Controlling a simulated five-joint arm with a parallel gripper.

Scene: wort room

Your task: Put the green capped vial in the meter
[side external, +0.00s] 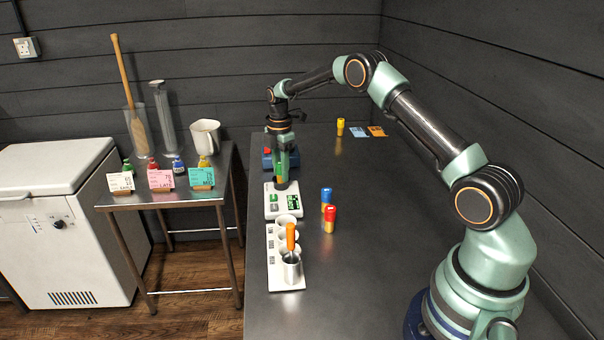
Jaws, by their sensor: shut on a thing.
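My gripper (282,172) points down over the white meter (272,213) with its lit green display, near the left side of the table. It is shut on the green capped vial (280,158), whose bright green shows between the dark jaws. The vial's lower end is hard to make out against the meter, so I cannot tell whether it is inside the well or just above it.
The table's right is clear.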

